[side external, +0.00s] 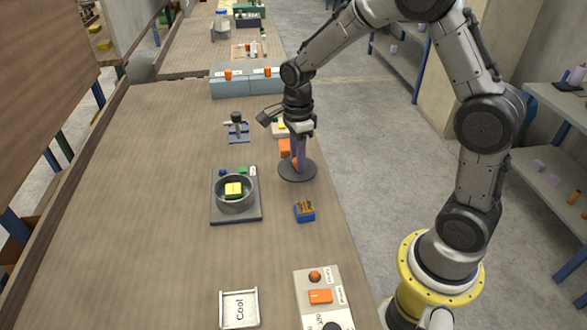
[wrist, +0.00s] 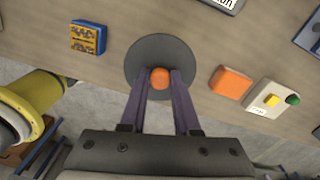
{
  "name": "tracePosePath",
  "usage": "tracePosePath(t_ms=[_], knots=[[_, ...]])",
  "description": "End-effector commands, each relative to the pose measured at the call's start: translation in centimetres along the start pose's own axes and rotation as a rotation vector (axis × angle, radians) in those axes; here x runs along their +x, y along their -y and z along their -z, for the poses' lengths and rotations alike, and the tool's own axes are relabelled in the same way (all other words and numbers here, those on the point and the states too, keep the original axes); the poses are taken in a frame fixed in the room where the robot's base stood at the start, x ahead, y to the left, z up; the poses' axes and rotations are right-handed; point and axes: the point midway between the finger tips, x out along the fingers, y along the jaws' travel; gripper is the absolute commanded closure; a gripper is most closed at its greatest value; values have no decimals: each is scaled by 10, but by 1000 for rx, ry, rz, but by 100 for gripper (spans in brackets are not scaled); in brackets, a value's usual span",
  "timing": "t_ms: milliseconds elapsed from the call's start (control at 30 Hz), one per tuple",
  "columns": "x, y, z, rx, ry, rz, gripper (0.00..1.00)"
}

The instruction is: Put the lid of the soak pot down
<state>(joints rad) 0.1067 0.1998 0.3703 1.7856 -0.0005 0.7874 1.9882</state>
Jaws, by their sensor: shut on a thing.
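The lid (side external: 286,174) is a dark grey disc with an orange knob (wrist: 160,79). My gripper (side external: 298,162) points down with its purple fingers shut on the knob, and the lid hangs level under it. In the wrist view the lid (wrist: 160,50) overlaps the table's edge; I cannot tell its exact height above the table. The soak pot (side external: 219,198) is a grey round pot on a dark base plate (side external: 236,217), left of the lid in the side view. It is uncovered, with a yellow block (side external: 233,189) showing inside.
A blue and yellow box (side external: 304,211) stands near the lid. An orange block (side external: 285,147) and a card with small buttons (wrist: 270,103) lie behind it. A "Cool" tray (side external: 240,308) and a marked board (side external: 320,297) are at the front. The table's left side is clear.

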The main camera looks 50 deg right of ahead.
Motion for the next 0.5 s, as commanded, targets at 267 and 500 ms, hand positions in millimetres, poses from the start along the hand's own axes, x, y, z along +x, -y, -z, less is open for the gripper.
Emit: tracePosePath(t_ms=[267, 500], knots=[[16, 12, -5, 0, 0, -1, 100], [44, 11, -5, 0, 0, 0, 100]])
